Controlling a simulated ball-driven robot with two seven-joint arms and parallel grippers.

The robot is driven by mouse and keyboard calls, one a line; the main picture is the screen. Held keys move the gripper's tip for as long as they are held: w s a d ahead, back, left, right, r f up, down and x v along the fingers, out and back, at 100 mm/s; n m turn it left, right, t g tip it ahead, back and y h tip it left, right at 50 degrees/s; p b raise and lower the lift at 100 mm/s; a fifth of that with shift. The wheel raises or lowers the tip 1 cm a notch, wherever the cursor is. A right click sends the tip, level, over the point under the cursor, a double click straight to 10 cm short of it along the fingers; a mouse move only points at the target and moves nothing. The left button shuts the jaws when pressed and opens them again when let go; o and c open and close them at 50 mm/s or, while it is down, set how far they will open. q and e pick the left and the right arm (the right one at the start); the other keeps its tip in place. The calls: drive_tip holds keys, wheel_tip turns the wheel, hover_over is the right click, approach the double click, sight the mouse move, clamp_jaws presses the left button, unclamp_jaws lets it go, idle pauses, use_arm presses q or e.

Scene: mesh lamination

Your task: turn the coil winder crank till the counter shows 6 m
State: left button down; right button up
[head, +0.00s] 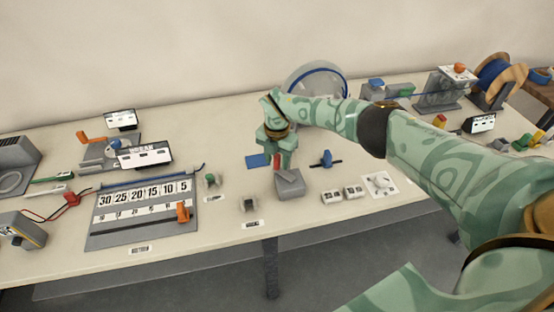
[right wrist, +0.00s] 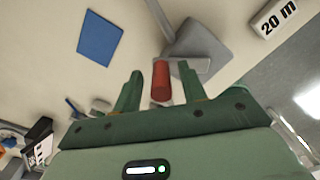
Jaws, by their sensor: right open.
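My right gripper (head: 279,158) is low over the middle of the table. In the right wrist view its fingers (right wrist: 160,78) are open, one on each side of a red cylindrical handle (right wrist: 161,84), with gaps visible. The handle is beside a grey block (right wrist: 198,42), which also shows in the head view (head: 289,184). I cannot tell whether this handle is the winder's crank. A clear round disc with a blue ring (head: 318,78) stands behind my right arm, which partly hides it. My left gripper is not in view.
Small number cards (head: 331,197) lie right of the grey block. A blue flat piece (head: 257,160) lies left of my right gripper. A numbered board (head: 115,232) is at the left. A blue cable spool (head: 494,74) and small display (head: 479,122) are at the right.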

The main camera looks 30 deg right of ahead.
wheel_tip(320, 180, up, 16)
drive_tip(key=p, duration=0.2)
drive_tip(key=shift+f, duration=0.2)
idle(1.0)
